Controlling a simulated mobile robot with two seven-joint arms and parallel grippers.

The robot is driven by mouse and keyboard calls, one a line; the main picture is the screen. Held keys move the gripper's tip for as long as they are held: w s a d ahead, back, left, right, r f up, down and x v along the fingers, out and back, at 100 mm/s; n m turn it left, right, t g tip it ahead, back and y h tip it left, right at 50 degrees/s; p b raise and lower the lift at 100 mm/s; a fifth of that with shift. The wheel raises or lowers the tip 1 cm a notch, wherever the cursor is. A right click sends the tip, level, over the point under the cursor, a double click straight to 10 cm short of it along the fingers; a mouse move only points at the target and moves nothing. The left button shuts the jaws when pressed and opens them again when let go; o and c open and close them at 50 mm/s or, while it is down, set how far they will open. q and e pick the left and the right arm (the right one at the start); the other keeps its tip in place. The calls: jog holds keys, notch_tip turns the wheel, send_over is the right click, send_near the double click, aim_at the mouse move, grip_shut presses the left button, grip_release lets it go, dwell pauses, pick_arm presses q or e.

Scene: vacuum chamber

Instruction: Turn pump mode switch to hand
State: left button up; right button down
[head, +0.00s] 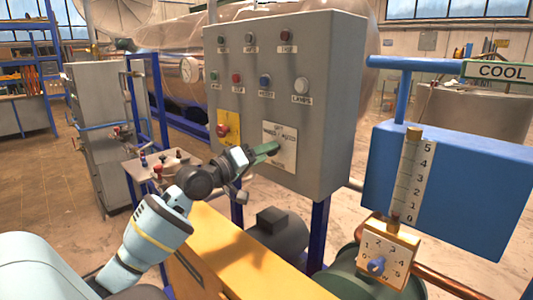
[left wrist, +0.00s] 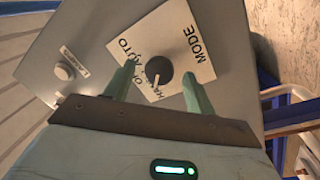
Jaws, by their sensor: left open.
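The mode switch is a round dark knob (left wrist: 160,70) with a white pointer on a white plate lettered AUTO, OFF, HAND and MODE, partly covered. In the left wrist view the pointer slants down, toward the HAND side. In the head view the white plate (head: 286,158) is low on the grey cabinet's front, and the fingers hide the knob. My left gripper (head: 270,149) reaches the plate from the left. In the left wrist view its green fingers (left wrist: 158,74) stand open on either side of the knob, with gaps visible. My right gripper is not in view.
The grey cabinet (head: 335,110) carries several small buttons and lamps above the plate. A red knob on a yellow plate (head: 229,128) is just left of my gripper. A blue box with a scale (head: 470,190) stands at right. A yellow beam (head: 220,255) runs below.

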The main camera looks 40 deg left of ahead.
pick_arm(q)
jog(key=v, duration=0.6)
jog(key=shift+s, duration=0.25)
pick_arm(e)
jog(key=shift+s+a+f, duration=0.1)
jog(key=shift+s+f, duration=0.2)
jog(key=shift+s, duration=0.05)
